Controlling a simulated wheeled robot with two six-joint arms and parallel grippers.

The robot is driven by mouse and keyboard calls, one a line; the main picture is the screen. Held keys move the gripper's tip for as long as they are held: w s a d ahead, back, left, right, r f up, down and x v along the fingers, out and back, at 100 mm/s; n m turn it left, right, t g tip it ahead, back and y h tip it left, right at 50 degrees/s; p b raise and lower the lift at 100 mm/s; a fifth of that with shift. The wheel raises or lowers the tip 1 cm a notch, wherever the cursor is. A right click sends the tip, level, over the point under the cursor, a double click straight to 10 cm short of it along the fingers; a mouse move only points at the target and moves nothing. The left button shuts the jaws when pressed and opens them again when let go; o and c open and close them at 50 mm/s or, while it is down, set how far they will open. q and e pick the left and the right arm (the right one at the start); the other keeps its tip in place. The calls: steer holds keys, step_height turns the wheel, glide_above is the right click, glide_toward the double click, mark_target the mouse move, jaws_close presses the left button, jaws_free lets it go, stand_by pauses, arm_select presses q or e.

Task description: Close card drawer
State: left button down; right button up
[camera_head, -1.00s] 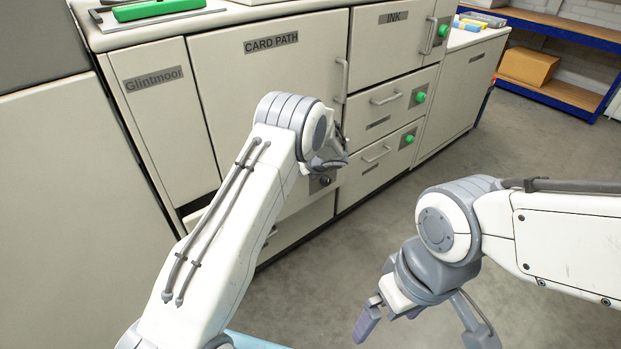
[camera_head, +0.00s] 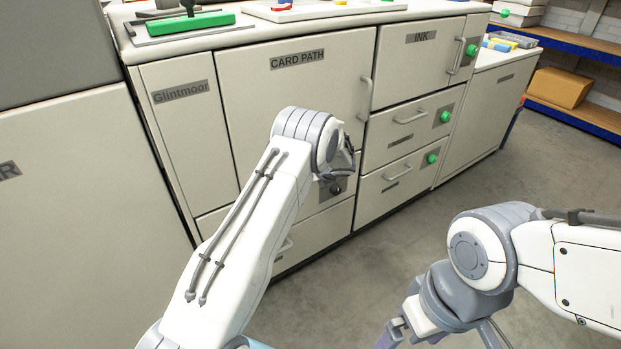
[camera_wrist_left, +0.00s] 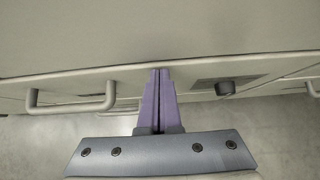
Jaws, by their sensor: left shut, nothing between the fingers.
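The card drawer (camera_head: 312,232) is the low front below the door marked CARD PATH (camera_head: 297,85). It looks flush or nearly flush with the cabinet, though my left arm hides part of it. Its dark knob (camera_head: 336,189) shows beside my left wrist, and also in the left wrist view (camera_wrist_left: 225,88) near a bar handle (camera_wrist_left: 70,105). My left gripper (camera_wrist_left: 160,75) is shut and empty, its purple fingertips at the edge of the pale front; I cannot tell whether they touch. My right gripper (camera_head: 445,338) is open and empty over the floor, its fingertips cut by the frame edge.
Two drawers with green knobs (camera_head: 433,157) sit to the right, below the INK door (camera_head: 421,38). A shelf with a cardboard box (camera_head: 560,87) stands at the far right. The floor in front is clear.

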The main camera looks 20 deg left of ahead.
arm_select(q)
steer(key=s+d+r+n+g+h+p, duration=0.15)
steer(key=s+d+r+n, duration=0.25)
steer(key=s+d+r, duration=0.95)
steer(key=s+d+r+n+g+h, duration=0.1)
steer(key=s+d+r+n+h, duration=0.3)
steer(key=s, duration=0.8)
steer(key=s+d+n+g, duration=0.1)
steer(key=s+d+n, duration=0.3)
steer(key=s, duration=0.8)
steer(key=s+d+r+n+g+h, duration=0.25)
steer(key=s+n, duration=0.35)
steer(key=s, duration=0.6)
step_height(320, 180, up, 22)
steer(key=p, duration=2.2)
steer(key=shift+w+a+t+p, duration=0.25)
steer(key=shift+w+t+p, duration=0.05)
steer(key=shift+t+p, duration=0.1)
arm_select(e)
step_height(320, 180, up, 24)
steer(key=shift+s+a, duration=0.2)
steer(key=shift+s, duration=0.1)
steer(key=shift+c, duration=0.3)
